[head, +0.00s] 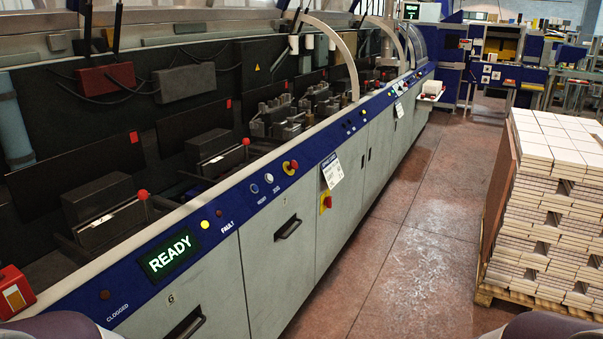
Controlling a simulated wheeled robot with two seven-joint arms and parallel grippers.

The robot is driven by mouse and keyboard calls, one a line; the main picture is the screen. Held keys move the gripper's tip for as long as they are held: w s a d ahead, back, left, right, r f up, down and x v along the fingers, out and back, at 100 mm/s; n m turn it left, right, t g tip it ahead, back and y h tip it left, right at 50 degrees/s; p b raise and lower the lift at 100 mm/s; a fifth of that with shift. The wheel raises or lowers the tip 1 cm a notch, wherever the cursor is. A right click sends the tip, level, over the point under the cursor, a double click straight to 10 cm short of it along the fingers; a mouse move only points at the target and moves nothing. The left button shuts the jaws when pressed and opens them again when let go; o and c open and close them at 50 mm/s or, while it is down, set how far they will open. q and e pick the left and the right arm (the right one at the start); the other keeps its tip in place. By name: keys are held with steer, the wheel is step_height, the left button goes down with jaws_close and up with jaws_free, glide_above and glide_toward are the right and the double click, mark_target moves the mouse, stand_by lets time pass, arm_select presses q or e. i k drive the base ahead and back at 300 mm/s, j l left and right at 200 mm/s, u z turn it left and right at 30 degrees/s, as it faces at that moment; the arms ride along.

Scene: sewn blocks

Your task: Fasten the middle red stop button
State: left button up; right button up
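A red stop button on a yellow base (290,167) sits on the blue control strip of the long machine, right of the blue and white buttons. Lower and to the right, a red and yellow switch (326,203) is on the machine's grey front, under a white paper tag. Small red knobs also show inside the machine, one at the near left (143,194) and one farther back (246,141). I cannot tell from this view which one counts as the middle stop button, or whether any is loose. Neither of my grippers is in view.
The machine's lit READY display (170,254) is at the near left. A red box (14,291) is at the left edge. A pallet stack of white-topped paper blocks (550,200) stands on the right. The reddish floor (400,260) between machine and stack is clear.

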mark_target(293, 165)
steer(key=i+l, duration=0.2)
steer(key=i, duration=0.35)
steer(key=i+l+z, duration=0.1)
steer(key=i+l, duration=0.15)
steer(key=i, duration=0.3)
steer(key=i+l, duration=0.2)
steer(key=i, duration=0.35)
steer(key=i+l, duration=0.15)
steer(key=i, duration=0.4)
steer(key=i+l+z, duration=0.1)
steer(key=i, duration=0.45)
steer(key=l, duration=0.1)
